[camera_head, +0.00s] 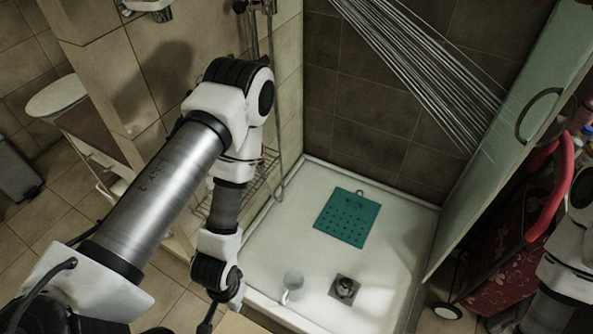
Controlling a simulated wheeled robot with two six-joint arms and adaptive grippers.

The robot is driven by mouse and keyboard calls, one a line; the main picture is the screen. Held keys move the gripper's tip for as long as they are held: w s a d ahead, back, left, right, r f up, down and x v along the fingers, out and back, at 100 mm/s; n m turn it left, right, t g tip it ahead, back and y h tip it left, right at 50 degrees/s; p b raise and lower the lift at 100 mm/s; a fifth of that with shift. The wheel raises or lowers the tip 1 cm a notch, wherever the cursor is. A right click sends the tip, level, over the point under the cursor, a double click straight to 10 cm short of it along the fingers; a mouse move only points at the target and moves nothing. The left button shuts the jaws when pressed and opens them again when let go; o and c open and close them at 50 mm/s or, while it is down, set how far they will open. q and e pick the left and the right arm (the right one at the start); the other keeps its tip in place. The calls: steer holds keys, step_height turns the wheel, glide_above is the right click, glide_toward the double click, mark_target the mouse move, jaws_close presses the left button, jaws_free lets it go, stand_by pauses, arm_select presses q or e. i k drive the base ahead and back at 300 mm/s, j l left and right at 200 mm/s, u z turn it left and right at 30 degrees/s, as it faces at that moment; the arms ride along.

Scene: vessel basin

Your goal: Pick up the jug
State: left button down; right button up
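A small pale jug (293,281) stands on the white shower tray (262,258) near its front edge. Its handle is on the lower left side. My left arm reaches down from the left, and its gripper (207,322) is at the bottom edge of the picture, left of the jug and apart from it. Only a dark, narrow part of that gripper shows, so I cannot tell whether its fingers are open or shut. Part of my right arm shows at the right edge; its gripper is out of view.
A green perforated mat (348,217) lies behind the jug. A drain (344,289) is right of it. A glass door (500,150) and a red trolley bag (500,255) stand at the right. A wire rack (262,172) is by the left wall.

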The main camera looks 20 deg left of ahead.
mark_target(294, 280)
steer(key=k+j+u, duration=0.3)
steer(key=k+j, duration=0.35)
steer(key=i+l+u, duration=0.15)
steer(key=l, duration=1)
steer(key=l+u, duration=0.1)
steer(key=l, duration=1.05)
steer(key=i, duration=0.05)
